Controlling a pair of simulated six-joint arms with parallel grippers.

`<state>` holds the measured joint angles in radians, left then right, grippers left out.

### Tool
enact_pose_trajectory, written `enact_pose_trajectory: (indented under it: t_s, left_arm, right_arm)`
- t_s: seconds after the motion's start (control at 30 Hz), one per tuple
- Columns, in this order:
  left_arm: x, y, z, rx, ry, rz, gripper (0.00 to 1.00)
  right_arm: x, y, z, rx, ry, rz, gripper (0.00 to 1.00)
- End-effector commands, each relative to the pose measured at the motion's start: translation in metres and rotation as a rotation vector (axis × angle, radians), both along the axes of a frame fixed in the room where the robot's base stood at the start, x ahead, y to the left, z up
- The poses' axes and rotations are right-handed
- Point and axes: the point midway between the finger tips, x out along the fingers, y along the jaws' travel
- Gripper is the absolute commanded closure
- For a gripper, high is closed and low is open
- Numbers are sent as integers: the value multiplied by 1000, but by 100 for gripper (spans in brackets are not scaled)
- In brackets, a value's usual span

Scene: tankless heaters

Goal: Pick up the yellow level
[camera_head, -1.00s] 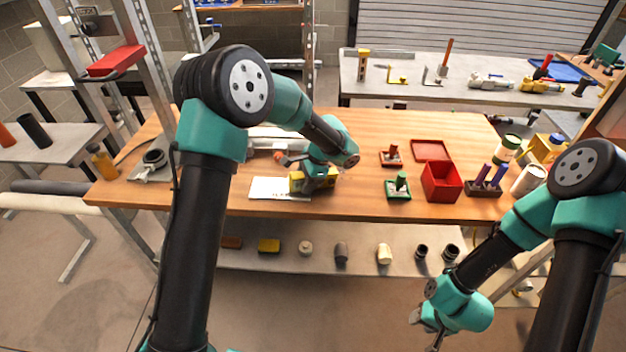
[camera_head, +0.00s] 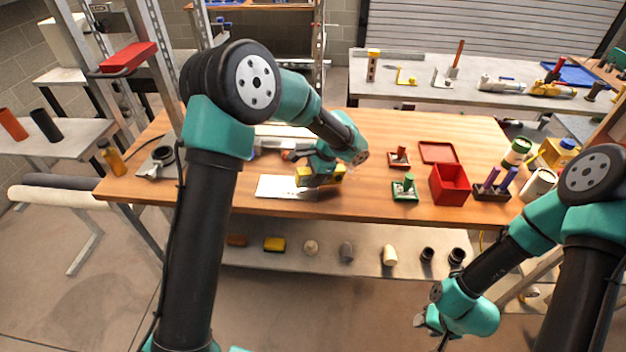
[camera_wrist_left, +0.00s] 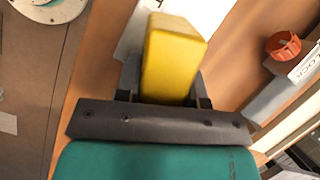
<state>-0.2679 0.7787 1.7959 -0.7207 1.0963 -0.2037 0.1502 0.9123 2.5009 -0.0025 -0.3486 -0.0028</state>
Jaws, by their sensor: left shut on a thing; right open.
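The yellow level (camera_head: 306,177) is a short yellow block at the middle of the wooden table, by the right end of a white sheet. My left gripper (camera_head: 321,176) is shut on it, with yellow showing on both sides of the fingers. In the left wrist view the yellow level (camera_wrist_left: 172,62) sits between the two dark fingers of the left gripper (camera_wrist_left: 165,95). I cannot tell whether it is clear of the table. My right gripper (camera_head: 432,325) is open and empty, low at the front right, away from the table.
The white sheet (camera_head: 275,187) lies flat on the wooden table. To the right stand a green-handled block (camera_head: 405,190), a red bin (camera_head: 449,184) and a holder with purple handles (camera_head: 493,187). A lower shelf (camera_head: 370,268) holds several small items.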

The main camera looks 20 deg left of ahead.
Motion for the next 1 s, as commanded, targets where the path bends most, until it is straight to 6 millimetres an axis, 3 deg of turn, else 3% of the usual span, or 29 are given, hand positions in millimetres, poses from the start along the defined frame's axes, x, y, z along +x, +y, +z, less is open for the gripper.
enact_pose_trajectory:
  t_s: [0.2,0.37,0.57,0.8,1.0]
  left_arm:
    - [0,0,27,-1,-3,0,92]
    - [-20,-6,28,0,0,-2,92]
    - [-57,-16,32,1,1,-3,92]
    - [-114,-33,37,0,0,-3,92]
    - [-144,-42,40,0,0,-2,92]
  right_arm:
    - [0,0,0,0,0,0,57]
    - [0,0,0,0,0,0,57]
    - [0,0,0,0,0,0,57]
    - [0,0,0,0,0,0,57]
    - [0,0,0,0,0,0,57]
